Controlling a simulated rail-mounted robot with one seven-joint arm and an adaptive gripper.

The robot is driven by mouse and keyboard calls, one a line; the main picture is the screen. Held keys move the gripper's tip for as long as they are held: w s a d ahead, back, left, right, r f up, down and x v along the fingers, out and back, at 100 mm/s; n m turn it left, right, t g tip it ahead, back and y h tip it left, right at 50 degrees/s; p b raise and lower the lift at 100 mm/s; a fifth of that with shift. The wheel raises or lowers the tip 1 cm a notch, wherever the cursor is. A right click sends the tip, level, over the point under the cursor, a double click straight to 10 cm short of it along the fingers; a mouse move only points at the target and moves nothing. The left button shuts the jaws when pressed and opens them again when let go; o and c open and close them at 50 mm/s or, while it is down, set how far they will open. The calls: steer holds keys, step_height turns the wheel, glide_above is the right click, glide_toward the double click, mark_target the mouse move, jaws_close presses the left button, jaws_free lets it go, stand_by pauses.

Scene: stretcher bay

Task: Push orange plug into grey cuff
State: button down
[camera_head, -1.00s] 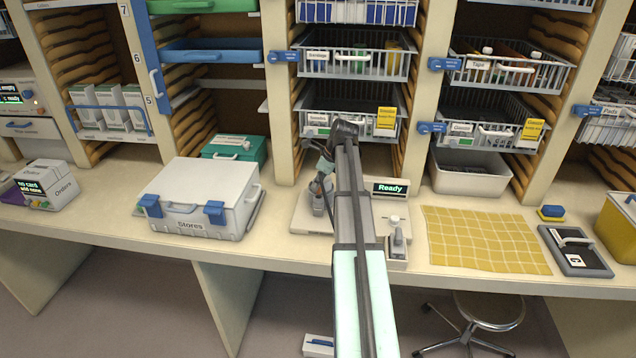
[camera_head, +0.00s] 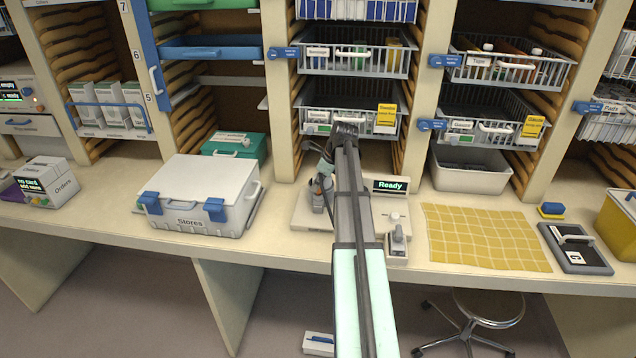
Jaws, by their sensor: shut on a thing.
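My gripper (camera_head: 321,190) is small and partly hidden behind my own arm, which reaches over the bench. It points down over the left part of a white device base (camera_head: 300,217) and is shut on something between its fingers. A trace of orange shows at the fingers, taken as the orange plug, but its outline is too small to make out. The grey cuff cannot be told apart beneath the gripper, so I cannot tell whether plug and cuff touch.
A "Ready" display (camera_head: 389,186) and a grey-white handle unit (camera_head: 397,240) stand right of my arm. A Stores case (camera_head: 205,190) is left, a yellow mat (camera_head: 483,238) right. Wire baskets (camera_head: 350,122) hang close behind my arm's wrist.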

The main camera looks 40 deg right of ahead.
steer(key=shift+f, duration=0.5)
steer(key=c, duration=0.9)
jaws_free()
steer(key=shift+d+r, duration=0.1)
